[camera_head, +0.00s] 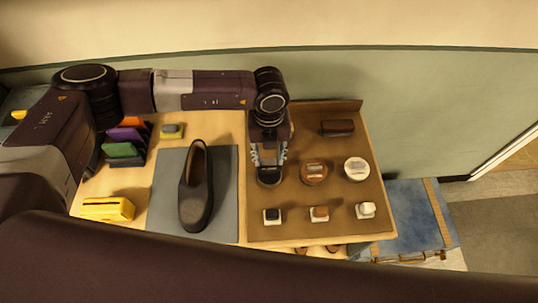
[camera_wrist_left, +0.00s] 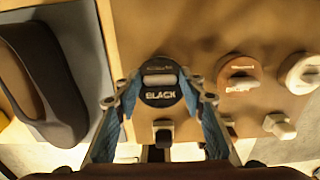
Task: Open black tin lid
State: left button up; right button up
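The black tin (camera_wrist_left: 158,97) sits on the brown mat (camera_head: 340,190), with the word BLACK and a pale raised grip on its lid. In the head view the black tin (camera_head: 269,181) is partly covered by my left gripper (camera_head: 268,156). In the left wrist view my left gripper (camera_wrist_left: 161,84) is open, with blue-padded fingers on either side of the lid. The lid looks seated on the tin. I cannot tell whether the fingers touch it. My right gripper is not in view.
A brown tin (camera_head: 313,174) and a white tin (camera_head: 356,169) stand to the right. Small applicators sit in front, including a black one (camera_head: 272,215). A brush (camera_head: 338,127) lies behind. A dark shoe (camera_head: 195,195) rests on a grey mat (camera_head: 224,215) at left.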

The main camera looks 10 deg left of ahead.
pick_arm(q)
grip_shut()
jog(key=shift+w+f+g+b, duration=0.1)
jog(key=shift+w+g+b, duration=0.2)
jog(key=shift+b, duration=0.45)
jog(key=w+g+b, duration=0.1)
jog(key=b, duration=0.2)
jog(key=w+g+b, duration=0.1)
jog(key=g+b, duration=0.1)
jog(key=b, duration=0.2)
jog(key=g+h+b, duration=0.1)
jog(key=g+b, duration=0.1)
jog(key=b, duration=0.2)
jog(key=shift+w+a, duration=0.25)
jog(key=shift+w, duration=0.15)
jog(key=shift+w+a+g+b, duration=0.1)
jog(key=shift+w+g+b, duration=0.1)
jog(key=shift+g+b, duration=0.45)
jog(key=shift+b, duration=0.35)
jog(key=shift+r, duration=0.2)
